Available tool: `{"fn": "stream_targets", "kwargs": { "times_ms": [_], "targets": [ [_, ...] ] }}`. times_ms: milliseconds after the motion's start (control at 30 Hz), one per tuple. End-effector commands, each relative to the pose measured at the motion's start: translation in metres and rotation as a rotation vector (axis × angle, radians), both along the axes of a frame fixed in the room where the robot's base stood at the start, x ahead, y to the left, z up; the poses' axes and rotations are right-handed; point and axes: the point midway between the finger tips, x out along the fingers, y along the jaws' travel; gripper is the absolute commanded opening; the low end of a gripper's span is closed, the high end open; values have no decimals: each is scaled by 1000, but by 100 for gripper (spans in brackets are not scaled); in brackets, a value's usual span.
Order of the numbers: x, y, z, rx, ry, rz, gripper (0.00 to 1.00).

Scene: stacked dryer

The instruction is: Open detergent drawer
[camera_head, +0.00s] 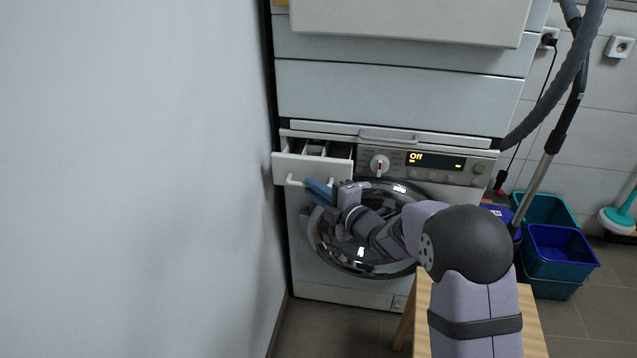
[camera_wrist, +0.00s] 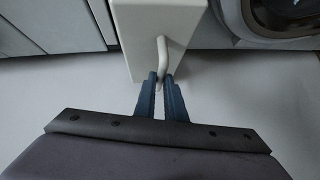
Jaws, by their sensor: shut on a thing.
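The detergent drawer (camera_head: 313,168) is at the upper left of the washing machine and stands pulled out, with its compartments showing from above. Its white bar handle (camera_head: 293,182) is on the drawer front. My gripper (camera_head: 318,188) is at the right part of this handle. In the wrist view the drawer front (camera_wrist: 140,50) fills the top middle, and the handle (camera_wrist: 161,52) runs down between the two blue fingers of my gripper (camera_wrist: 161,80). The fingers are shut on the handle. In the head view the fingers hide part of the handle.
The washing machine's round door (camera_head: 345,255) is shut below the drawer, behind my arm. A display (camera_head: 435,161) reads "Off". A plain wall (camera_head: 140,180) stands close on the left. A wooden stool (camera_head: 533,335) and blue buckets (camera_head: 560,250) are at the right.

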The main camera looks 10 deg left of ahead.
Motion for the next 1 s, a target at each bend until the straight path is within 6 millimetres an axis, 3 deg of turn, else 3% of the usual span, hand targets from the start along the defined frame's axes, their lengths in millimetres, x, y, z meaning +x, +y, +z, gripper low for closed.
{"fn": "stream_targets", "kwargs": {
  "times_ms": [200,400,933,967,1000],
  "targets": [
    [-43,0,-3,0,-1,1,0],
    [-68,0,-2,-1,0,0,0],
    [-78,0,-1,-1,1,0,0],
    [-78,0,-1,-1,1,0,17],
    [-78,0,0,-1,1,0,27]
  ]
}}
